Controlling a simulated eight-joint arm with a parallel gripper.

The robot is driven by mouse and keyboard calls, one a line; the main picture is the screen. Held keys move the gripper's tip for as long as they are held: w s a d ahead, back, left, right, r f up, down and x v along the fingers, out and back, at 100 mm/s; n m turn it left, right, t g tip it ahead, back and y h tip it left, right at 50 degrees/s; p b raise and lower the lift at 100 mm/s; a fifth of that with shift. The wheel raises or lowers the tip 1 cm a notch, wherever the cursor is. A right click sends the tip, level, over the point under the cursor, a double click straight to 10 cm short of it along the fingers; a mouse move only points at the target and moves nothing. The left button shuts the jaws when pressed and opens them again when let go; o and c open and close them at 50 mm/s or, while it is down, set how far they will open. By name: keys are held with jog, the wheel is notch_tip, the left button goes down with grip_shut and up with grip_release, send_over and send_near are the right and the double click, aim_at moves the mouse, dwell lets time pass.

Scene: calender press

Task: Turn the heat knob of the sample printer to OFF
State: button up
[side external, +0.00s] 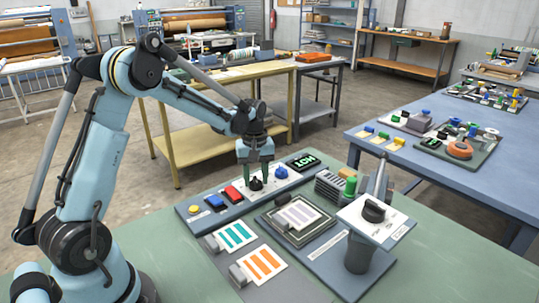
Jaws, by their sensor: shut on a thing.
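The sample printer's control strip (220,214) lies on the green table. A small black knob (256,185) stands on a white plate (272,187) on this strip, and I take it as the heat knob. My gripper (256,178) points down and is shut on this knob. The fingers hide part of it, and its pointer and markings are too small to read.
A yellow button (194,209), blue (215,201) and red (233,194) blocks and a blue knob (281,172) sit close by on the strip. A larger black knob (374,210) is on a raised white plate at right. Colour-striped cards (236,234) lie in front.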

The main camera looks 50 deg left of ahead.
aim_at(256, 179)
jog(key=n, duration=0.5)
jog(key=shift+n, duration=0.3)
dwell(0.4)
jog(key=o, duration=1.1)
jog(key=shift+c, duration=0.2)
notch_tip(256, 179, up, 12)
jog(key=s+d+m+t, duration=0.7)
jog(key=s+d+m, duration=0.6)
jog(key=m, duration=0.5)
jog(key=shift+s+d+f, duration=0.3)
jog(key=shift+d+f, duration=0.15)
jog(key=shift+d, duration=0.55)
